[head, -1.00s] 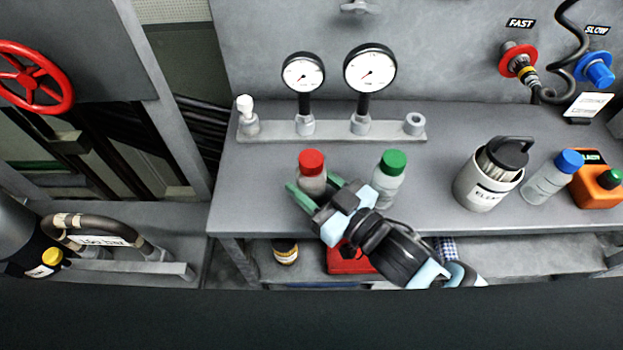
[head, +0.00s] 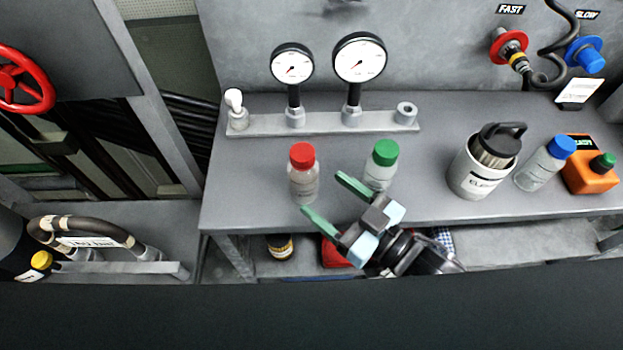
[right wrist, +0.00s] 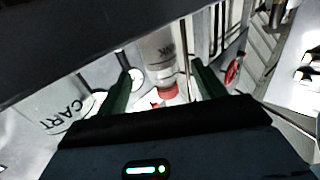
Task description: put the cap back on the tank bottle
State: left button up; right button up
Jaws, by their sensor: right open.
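A clear bottle (head: 303,187) with a red cap (head: 302,154) stands upright on the grey bench; the cap sits on its top. The same bottle shows upside down in the right wrist view (right wrist: 160,48), with its red cap (right wrist: 168,90) between the fingers but farther off. Its label is too blurred to read, so I cannot tell if it is the tank bottle. My right gripper (head: 322,193) is open and empty, just right of and in front of this bottle, apart from it. A green-capped bottle (head: 379,176) stands behind the gripper, partly hidden. My left gripper is out of view.
Two gauges (head: 360,58) stand on a rail behind the bottles. To the right are a white holder (head: 470,182) with a black-lidded flask, a blue-capped bottle (head: 540,170) and an orange container (head: 590,178). The bench left of the red-capped bottle is clear.

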jog(key=v, duration=0.4)
jog(key=shift+f, duration=0.15)
jog(key=shift+s+d+b, duration=0.3)
jog(key=shift+s+d, duration=0.15)
